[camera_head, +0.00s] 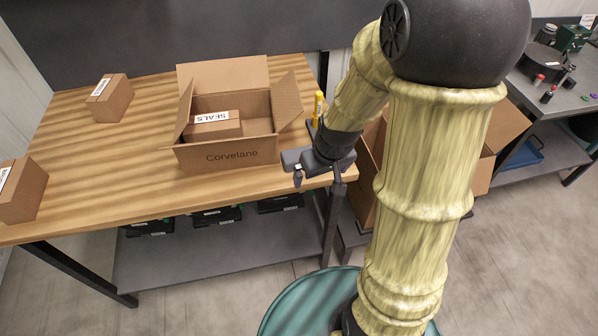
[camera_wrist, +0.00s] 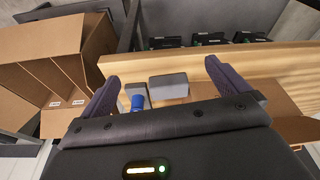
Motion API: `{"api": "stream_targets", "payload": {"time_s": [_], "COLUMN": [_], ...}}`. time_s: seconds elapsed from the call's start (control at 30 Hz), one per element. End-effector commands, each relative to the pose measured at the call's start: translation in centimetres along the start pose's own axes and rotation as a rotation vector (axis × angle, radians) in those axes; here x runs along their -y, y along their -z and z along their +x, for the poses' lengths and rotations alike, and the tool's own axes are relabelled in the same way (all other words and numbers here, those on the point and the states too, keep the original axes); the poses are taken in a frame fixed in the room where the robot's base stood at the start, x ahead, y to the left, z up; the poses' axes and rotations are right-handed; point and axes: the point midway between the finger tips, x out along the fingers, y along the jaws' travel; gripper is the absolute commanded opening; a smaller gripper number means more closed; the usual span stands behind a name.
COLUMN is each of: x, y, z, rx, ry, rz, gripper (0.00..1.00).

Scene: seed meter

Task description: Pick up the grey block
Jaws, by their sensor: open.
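The grey block (camera_wrist: 168,87) shows in the wrist view as a small box shape between and beyond my open fingers. My gripper (camera_wrist: 162,73) has both dark fingers spread, with a gap between them and the block. In the head view my gripper (camera_head: 318,178) is over the right end of the wooden table, fingers pointing down. I cannot make out the block in the head view; my arm and gripper may hide it. A blue-capped item (camera_wrist: 137,102) sits beside the block, close to the left finger.
An open carton marked Corvelane (camera_head: 240,156) stands on the table (camera_head: 130,160), holding a SEALS box (camera_head: 213,125). A yellow item (camera_head: 318,106) stands beside it. Another open carton (camera_wrist: 60,60) is beside the table. Black bins (camera_head: 150,228) sit on the lower shelf.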

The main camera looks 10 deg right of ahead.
Motion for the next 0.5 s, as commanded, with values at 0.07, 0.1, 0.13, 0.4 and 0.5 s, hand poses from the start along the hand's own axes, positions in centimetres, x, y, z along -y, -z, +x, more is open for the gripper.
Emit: {"api": "stream_targets", "payload": {"time_s": [0.07, 0.1, 0.13, 0.4, 0.5], "x": [-0.5, -0.7, -0.8, -1.0, -1.0], "y": [0.0, 0.1, 0.2, 0.6, 0.6], "z": [3.6, 4.4, 4.9, 5.5, 5.5], "rx": [-0.005, -0.008, -0.009, -0.016, -0.016], "ry": [0.007, 0.010, 0.011, 0.015, 0.015], "rz": [-0.014, -0.022, -0.026, -0.042, -0.042], "gripper": [1.00, 1.00, 1.00, 1.00, 1.00]}}
